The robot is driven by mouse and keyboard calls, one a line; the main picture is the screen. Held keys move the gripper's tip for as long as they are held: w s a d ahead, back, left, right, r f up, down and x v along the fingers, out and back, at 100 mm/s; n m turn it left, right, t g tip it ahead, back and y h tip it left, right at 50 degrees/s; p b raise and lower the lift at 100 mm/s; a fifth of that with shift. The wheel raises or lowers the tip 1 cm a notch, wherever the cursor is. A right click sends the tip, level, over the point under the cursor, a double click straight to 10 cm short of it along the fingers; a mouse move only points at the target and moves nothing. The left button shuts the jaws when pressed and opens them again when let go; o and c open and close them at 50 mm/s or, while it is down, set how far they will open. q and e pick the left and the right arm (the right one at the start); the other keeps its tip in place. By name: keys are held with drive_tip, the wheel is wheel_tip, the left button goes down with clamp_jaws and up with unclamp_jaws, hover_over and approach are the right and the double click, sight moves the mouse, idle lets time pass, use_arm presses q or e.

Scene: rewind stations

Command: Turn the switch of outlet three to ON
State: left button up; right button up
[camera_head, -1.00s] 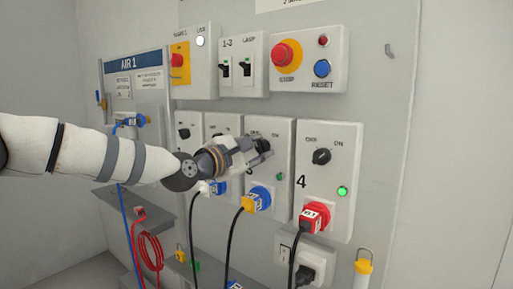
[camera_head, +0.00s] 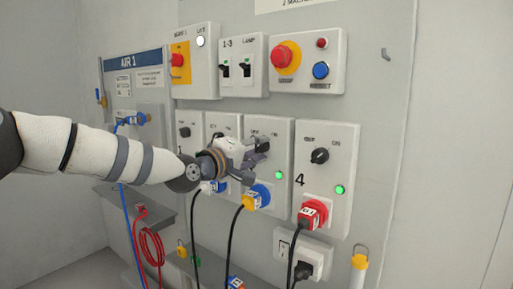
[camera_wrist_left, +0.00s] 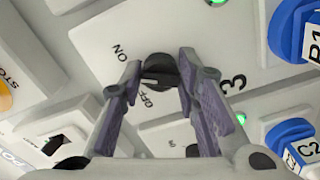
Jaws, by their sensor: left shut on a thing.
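Outlet three is a light grey box (camera_head: 285,142) left of the box marked 4. Its black rotary switch (camera_wrist_left: 160,70) sits between the OFF and ON marks in the left wrist view, beside the numeral 3. My left gripper (camera_head: 260,152) is at this switch, and its two fingers (camera_wrist_left: 161,74) are shut on the knob from both sides. The fingers partly hide the knob, so I cannot read its exact pointing. The outlet's lamp (camera_head: 278,175) shows green. My right gripper is not in view.
Outlet four (camera_head: 340,175), with its black knob and a red plug (camera_head: 311,214), stands close on the right. Other outlet boxes are behind my wrist on the left. Black cables hang below. Switch boxes and a red stop button (camera_head: 281,57) are above.

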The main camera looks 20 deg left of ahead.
use_arm(q)
drive_tip(key=shift+m, duration=1.8)
drive_tip(key=o, duration=1.1)
drive_tip(key=shift+a, duration=0.1)
drive_tip(key=shift+o, duration=0.2)
drive_tip(key=v, duration=1.2)
